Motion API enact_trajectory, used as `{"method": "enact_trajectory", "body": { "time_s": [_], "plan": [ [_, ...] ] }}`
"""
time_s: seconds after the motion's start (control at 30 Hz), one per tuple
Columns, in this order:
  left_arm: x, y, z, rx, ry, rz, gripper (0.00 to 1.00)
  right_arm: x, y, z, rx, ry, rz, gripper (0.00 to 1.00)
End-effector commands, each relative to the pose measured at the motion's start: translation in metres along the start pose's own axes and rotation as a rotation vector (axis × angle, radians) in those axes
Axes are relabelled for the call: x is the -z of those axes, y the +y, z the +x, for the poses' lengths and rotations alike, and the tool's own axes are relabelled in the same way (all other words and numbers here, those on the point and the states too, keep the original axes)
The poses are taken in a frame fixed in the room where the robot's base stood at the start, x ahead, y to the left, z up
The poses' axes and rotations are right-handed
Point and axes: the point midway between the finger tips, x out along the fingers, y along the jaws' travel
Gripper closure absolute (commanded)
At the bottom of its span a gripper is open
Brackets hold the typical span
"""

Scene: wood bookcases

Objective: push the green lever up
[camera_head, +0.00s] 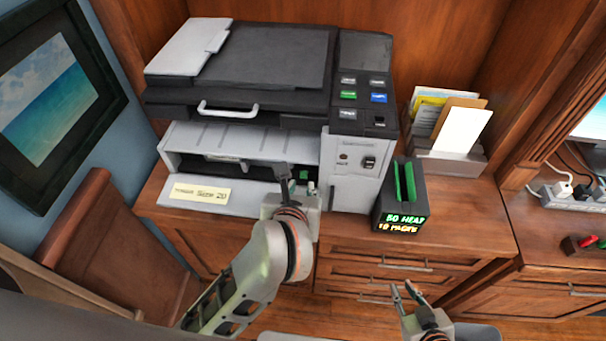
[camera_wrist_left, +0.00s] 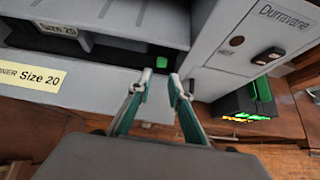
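The printer (camera_head: 265,55) stands on the wooden cabinet with its front door folded down. A small green lever (camera_head: 304,174) sits inside the opening near its right end; it also shows in the left wrist view (camera_wrist_left: 161,62). My left gripper (camera_head: 292,175) is at the opening, its fingers pointing in. In the left wrist view the fingertips (camera_wrist_left: 160,76) are apart with a narrow gap, and the lever shows just beyond the gap. Whether they touch it I cannot tell. My right gripper (camera_head: 403,287) is low, in front of the drawers, open and empty.
The folded-down door (camera_head: 240,196) with a "Size 20" label lies below the opening. A black box with green upright pieces (camera_head: 387,208) stands right of the printer. A paper holder (camera_head: 450,162) is behind it. A chair (camera_head: 95,235) is at left.

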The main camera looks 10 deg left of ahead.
Motion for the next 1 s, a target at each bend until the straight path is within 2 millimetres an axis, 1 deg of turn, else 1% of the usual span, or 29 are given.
{"method": "enact_trajectory", "body": {
  "time_s": [0.03, 0.2, 0.3, 0.43, 0.6, 0.87, 0.97, 1.0],
  "plan": [
    [0.009, -0.001, -0.010, 0.002, 0.003, 0.000, 0.81, 0.000, 0.000, 0.000, 0.000, 0.000, 0.000, 0.81],
    [0.029, 0.000, -0.039, 0.002, 0.003, 0.001, 0.81, 0.000, 0.000, 0.000, 0.000, 0.001, 0.001, 0.81],
    [0.039, 0.000, -0.052, 0.001, 0.002, 0.000, 0.81, 0.000, 0.000, 0.000, 0.000, 0.001, 0.001, 0.81],
    [0.047, 0.000, -0.064, 0.001, 0.000, 0.001, 0.81, 0.001, 0.000, 0.000, 0.000, 0.001, 0.001, 0.81],
    [0.050, 0.000, -0.071, 0.001, -0.002, 0.000, 0.81, 0.001, 0.000, 0.000, 0.000, 0.001, 0.001, 0.81],
    [0.050, 0.000, -0.071, 0.000, -0.002, 0.000, 0.81, 0.001, 0.000, 0.000, -0.001, 0.001, 0.001, 0.81],
    [0.046, 0.003, -0.068, -0.013, -0.022, 0.010, 0.81, 0.000, 0.000, 0.001, 0.000, 0.002, 0.001, 0.81],
    [0.040, 0.007, -0.066, -0.029, -0.046, 0.023, 0.81, 0.000, 0.000, 0.002, 0.000, 0.002, 0.001, 0.81]
  ]
}}
